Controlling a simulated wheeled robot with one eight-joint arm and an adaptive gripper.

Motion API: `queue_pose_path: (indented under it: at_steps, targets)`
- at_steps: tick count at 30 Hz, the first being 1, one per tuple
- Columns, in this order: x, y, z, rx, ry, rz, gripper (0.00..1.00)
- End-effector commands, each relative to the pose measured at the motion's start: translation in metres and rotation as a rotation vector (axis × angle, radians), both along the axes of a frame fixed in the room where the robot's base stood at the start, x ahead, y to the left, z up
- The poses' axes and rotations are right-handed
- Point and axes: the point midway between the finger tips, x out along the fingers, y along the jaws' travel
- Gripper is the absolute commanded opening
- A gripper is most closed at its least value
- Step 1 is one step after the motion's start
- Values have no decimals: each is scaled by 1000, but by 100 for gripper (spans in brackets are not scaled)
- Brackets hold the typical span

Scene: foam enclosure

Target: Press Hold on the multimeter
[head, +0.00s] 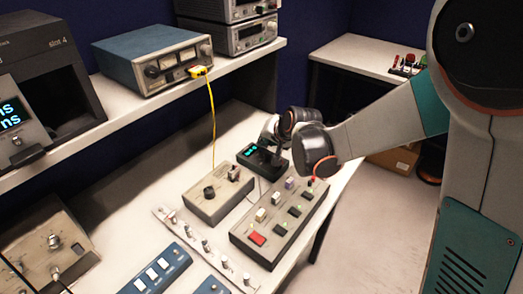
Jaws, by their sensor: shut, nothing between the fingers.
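A small black box with a lit green-blue display (262,160) lies on the bench near the middle of the head view; it looks like the multimeter. Its buttons are too small to read, and I cannot make out the Hold label. My gripper (277,150) reaches in from the right and points down over the box's right, back part. It is shut and empty and covers part of the box. I cannot tell whether the fingertips touch it.
A grey button panel (262,238) stands in front of the box, and a grey knob box (207,204) is at its left. A yellow cable (212,110) hangs from a blue instrument (150,62) on the shelf. Blue switch boxes (158,272) lie at the front.

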Motion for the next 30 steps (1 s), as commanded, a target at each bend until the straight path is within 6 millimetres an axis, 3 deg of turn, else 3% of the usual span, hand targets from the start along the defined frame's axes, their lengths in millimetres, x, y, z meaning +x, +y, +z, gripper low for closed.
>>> queue_pose_path:
  at_steps: [30]
  targets:
    - [0,0,-8,0,0,0,0]
